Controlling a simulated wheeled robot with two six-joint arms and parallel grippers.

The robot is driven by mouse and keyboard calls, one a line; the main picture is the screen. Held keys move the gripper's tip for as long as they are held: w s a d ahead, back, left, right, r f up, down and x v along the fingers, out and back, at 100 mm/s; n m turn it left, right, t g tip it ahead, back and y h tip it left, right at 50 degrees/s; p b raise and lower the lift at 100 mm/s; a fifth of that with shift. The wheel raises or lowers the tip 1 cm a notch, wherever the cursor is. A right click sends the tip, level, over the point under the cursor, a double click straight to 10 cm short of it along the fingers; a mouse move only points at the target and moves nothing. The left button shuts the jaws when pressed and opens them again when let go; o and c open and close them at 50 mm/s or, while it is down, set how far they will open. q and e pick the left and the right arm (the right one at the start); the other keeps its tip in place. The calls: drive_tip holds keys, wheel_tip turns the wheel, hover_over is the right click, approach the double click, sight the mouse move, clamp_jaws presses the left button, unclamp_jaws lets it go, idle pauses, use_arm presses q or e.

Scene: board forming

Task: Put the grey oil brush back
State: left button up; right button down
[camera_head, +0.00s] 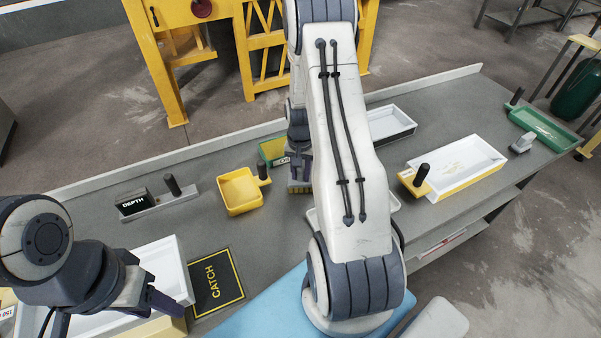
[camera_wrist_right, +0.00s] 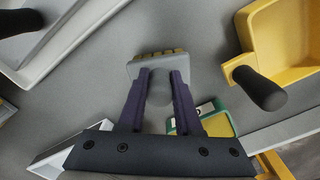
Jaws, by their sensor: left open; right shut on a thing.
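The grey oil brush (camera_wrist_right: 160,68) has a grey head, yellowish bristles and a rounded grey handle. My right gripper (camera_wrist_right: 162,76) is shut on its handle in the right wrist view, with one finger on each side. In the head view the bristles (camera_head: 299,189) show below the right gripper (camera_head: 299,168), and my arm hides part of the area beside it. I cannot tell whether the bristles touch the bench. My left gripper (camera_head: 155,302) is open and empty at the lower left, by a white tray (camera_head: 165,258).
A yellow pan (camera_head: 240,192) stands left of the brush, and a green box (camera_head: 270,151) is just behind it. A DEPTH gauge (camera_head: 150,205) and a black CATCH mat (camera_head: 216,283) lie further left. White trays (camera_head: 470,165) and a green tray (camera_head: 545,128) stand right.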

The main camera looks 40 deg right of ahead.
drive_tip(key=shift+f, duration=0.2)
drive_tip(key=c, duration=0.5)
unclamp_jaws()
wheel_tip(320, 180, up, 10)
drive_tip(key=shift+r+b, duration=0.25)
drive_tip(key=shift+b, duration=0.85)
